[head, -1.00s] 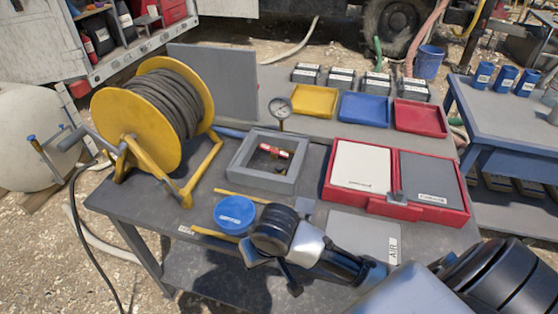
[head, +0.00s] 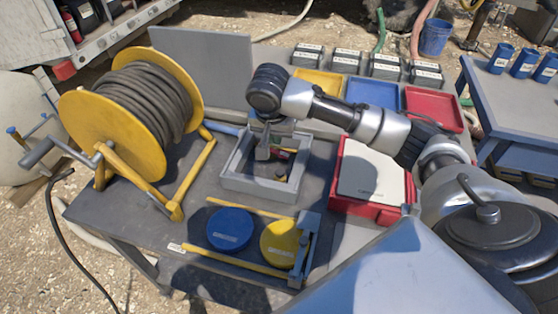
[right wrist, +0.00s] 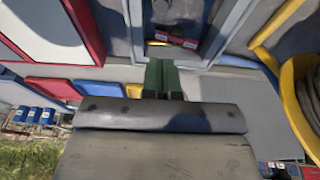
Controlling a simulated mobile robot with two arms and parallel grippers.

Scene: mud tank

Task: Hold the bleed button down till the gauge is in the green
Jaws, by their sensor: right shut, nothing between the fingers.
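A grey open-topped box (head: 232,170) stands on the bench. Inside it are a red fitting (head: 287,153) and a small round grey piece (head: 281,172), which may be the bleed button; I cannot tell for sure. My right gripper (head: 263,154) points down over the box's left inner part, shut and empty. In the right wrist view its green fingers (right wrist: 162,76) are together, below the red fitting (right wrist: 176,40) in the picture. I cannot tell whether they touch anything. The gauge is hidden, apparently behind my right wrist. My left gripper is not in view.
A yellow hose reel (head: 105,125) stands left of the box. A red case (head: 365,208) stands to the right. Blue (head: 230,229) and yellow (head: 280,243) round lids lie in front, between yellow rails. Coloured trays (head: 372,92) lie behind.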

